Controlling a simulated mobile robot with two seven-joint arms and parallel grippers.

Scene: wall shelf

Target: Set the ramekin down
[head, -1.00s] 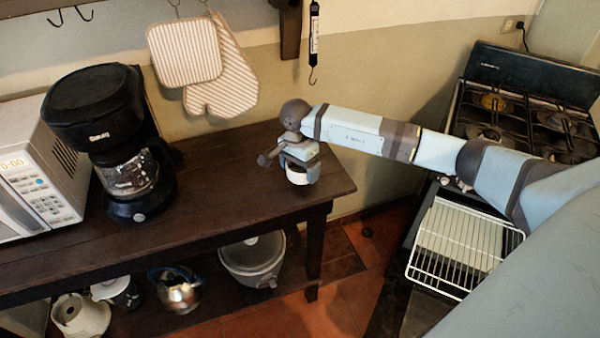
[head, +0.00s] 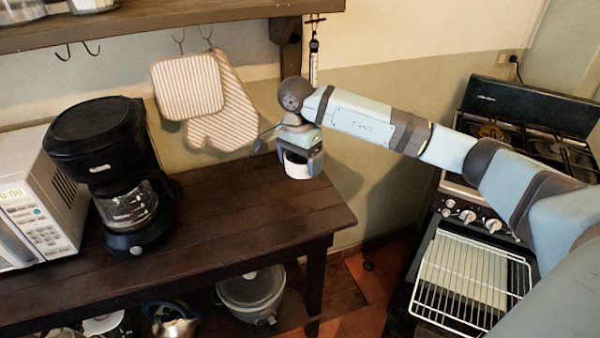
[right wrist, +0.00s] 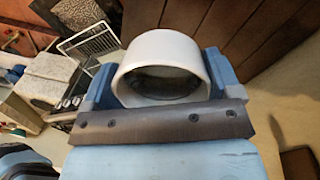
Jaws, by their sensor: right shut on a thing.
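The ramekin (head: 297,169) is a small white cup. My right gripper (head: 301,158) is shut on it and holds it over the far right end of the dark wooden table (head: 240,217), seemingly clear of the top. In the right wrist view the ramekin (right wrist: 158,45) sits between the two blue fingers, its round opening facing the camera and dark inside. My left gripper is not in view.
A wooden wall shelf (head: 170,27) with jars runs along the top left. A black coffee maker (head: 105,150) and a microwave (head: 38,200) stand on the table's left. Mitts (head: 215,105) hang behind. The table's right half is clear. A stove (head: 530,120) stands right.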

